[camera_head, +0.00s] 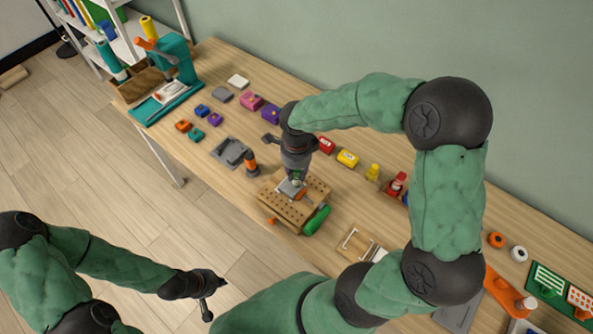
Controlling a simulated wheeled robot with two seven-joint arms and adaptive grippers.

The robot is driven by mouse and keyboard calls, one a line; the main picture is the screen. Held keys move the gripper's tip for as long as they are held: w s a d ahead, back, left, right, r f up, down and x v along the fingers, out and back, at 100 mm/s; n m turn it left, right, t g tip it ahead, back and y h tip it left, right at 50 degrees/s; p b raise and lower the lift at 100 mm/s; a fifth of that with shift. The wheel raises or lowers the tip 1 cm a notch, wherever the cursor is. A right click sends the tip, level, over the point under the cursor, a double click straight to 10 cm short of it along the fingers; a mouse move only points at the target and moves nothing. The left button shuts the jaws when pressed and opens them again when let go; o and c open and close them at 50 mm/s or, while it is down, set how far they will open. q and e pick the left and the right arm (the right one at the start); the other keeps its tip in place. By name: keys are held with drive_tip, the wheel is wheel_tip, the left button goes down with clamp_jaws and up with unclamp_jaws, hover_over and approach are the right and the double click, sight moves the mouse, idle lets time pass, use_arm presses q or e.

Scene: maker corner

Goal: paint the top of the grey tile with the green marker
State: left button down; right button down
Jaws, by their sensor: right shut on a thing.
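My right gripper (296,176) points down over a wooden block with holes (273,201) at the front of the table. It is shut on a slim thing, mostly hidden by the fingers, that I take for the green marker; a trace of green shows at the fingertips. Just below, a grey flat piece (287,187), probably the grey tile, lies on the block beside a small orange part. I cannot tell whether the held tip touches it. My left gripper (214,296) is open and empty, off the table's front edge.
A green cylinder (316,220) lies against the block's right side. A grey holder (230,152) and an upright orange-and-black thing (251,164) stand to its left. Small coloured blocks line the back. A teal press (172,75) stands at the far left end.

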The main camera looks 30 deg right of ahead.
drive_tip(key=shift+f, duration=0.2)
drive_tip(key=shift+w, duration=0.1)
drive_tip(key=shift+w+a+b, duration=0.15)
drive_tip(key=shift+w+b, duration=0.2)
drive_tip(key=shift+w, duration=0.15)
drive_tip(key=shift+w+a, duration=0.1)
drive_tip(key=shift+w, duration=0.05)
drive_tip(key=shift+w+a, duration=0.2)
drive_tip(key=shift+w, duration=0.25)
drive_tip(key=shift+a, duration=0.15)
drive_tip(key=shift+s+a+b, duration=0.35)
drive_tip(key=shift+a+b, duration=0.05)
drive_tip(key=shift+a, duration=0.1)
drive_tip(key=shift+a, duration=0.1)
